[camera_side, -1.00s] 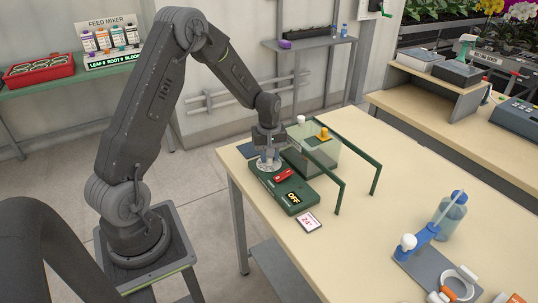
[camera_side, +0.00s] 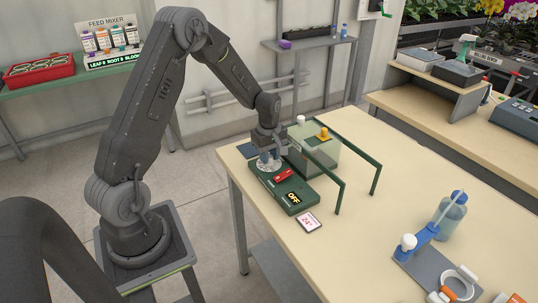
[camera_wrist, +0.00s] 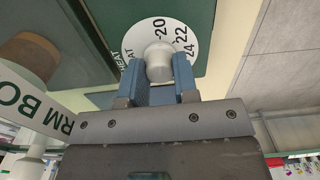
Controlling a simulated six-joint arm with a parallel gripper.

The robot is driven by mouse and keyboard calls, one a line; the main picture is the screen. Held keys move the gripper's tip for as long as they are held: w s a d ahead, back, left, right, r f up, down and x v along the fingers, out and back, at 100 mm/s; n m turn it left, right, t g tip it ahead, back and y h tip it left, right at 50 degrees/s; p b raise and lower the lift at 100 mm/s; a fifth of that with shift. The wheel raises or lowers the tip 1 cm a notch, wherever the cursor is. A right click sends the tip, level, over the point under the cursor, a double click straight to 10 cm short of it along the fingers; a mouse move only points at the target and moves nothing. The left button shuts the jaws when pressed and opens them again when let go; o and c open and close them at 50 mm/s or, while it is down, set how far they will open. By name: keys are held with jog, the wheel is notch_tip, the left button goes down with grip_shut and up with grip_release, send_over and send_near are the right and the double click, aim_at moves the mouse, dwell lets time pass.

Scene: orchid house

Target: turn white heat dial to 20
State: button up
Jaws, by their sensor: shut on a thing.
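The white heat dial (camera_wrist: 136,42) is a round disc with a raised white knob (camera_wrist: 158,60) at its centre. In the wrist view its printed numbers 20, 22 and 24 and the word HEAT show around the rim. My gripper (camera_wrist: 160,88) is shut on the knob, with a blue finger on either side. In the side view the dial (camera_side: 268,167) lies at the far end of the green control box (camera_side: 285,187), partly hidden under my gripper (camera_side: 268,155). The dial's pointer mark is not clear.
A small card reading 24 (camera_side: 308,222) lies at the near end of the control box. A blue-capped bottle (camera_side: 452,215) stands farther right. The table's middle is clear.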

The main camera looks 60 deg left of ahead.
jog(key=o, duration=0.9)
jog(key=shift+r, duration=0.1)
notch_tip(320, 180, up, 14)
jog(key=shift+f, duration=0.15)
